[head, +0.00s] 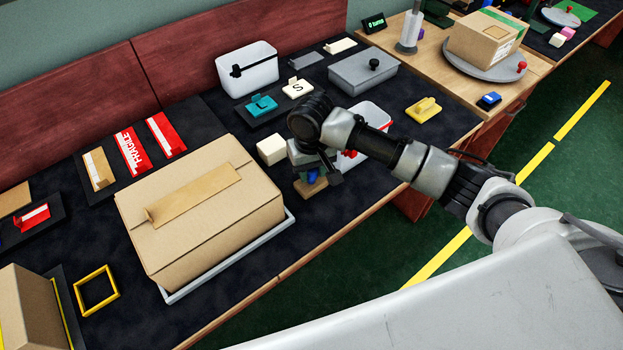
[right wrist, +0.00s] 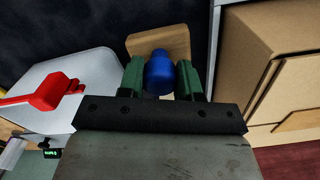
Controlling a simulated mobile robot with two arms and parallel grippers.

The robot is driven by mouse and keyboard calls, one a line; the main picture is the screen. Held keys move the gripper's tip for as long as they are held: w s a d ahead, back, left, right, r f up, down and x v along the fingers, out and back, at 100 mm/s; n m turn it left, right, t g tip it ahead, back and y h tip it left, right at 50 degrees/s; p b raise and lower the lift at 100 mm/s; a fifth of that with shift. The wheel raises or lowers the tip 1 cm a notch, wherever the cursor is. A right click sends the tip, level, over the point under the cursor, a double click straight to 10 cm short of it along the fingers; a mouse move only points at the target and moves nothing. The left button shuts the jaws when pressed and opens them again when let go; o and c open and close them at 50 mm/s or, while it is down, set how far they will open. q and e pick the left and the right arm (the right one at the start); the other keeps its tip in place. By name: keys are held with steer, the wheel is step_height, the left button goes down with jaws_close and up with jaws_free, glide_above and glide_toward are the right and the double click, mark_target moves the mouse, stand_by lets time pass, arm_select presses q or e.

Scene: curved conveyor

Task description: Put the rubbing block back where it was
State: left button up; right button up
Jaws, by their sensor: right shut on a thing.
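The rubbing block is a small wooden plate with a blue knob. In the head view its wooden base (head: 309,189) is just right of the large carton, over the dark mat. My right gripper (head: 313,174) is above it and shut on the blue knob. In the right wrist view the block's wood (right wrist: 158,44) shows beyond the green fingers of my right gripper (right wrist: 160,80), with the knob between them. I cannot tell whether the block touches the mat. My left gripper is not in view.
The large carton (head: 215,215) on a grey tray (head: 230,257) stands close left. The dark mat (head: 330,213) is bare towards the front edge.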

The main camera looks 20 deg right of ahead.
mark_target(311, 182)
step_height(311, 182, down, 3)
steer(key=shift+f, duration=0.55)
steer(key=o, duration=0.9)
steer(key=shift+f, duration=0.15)
steer(key=shift+o, duration=0.2)
step_height(311, 182, up, 12)
steer(key=shift+r, duration=0.2)
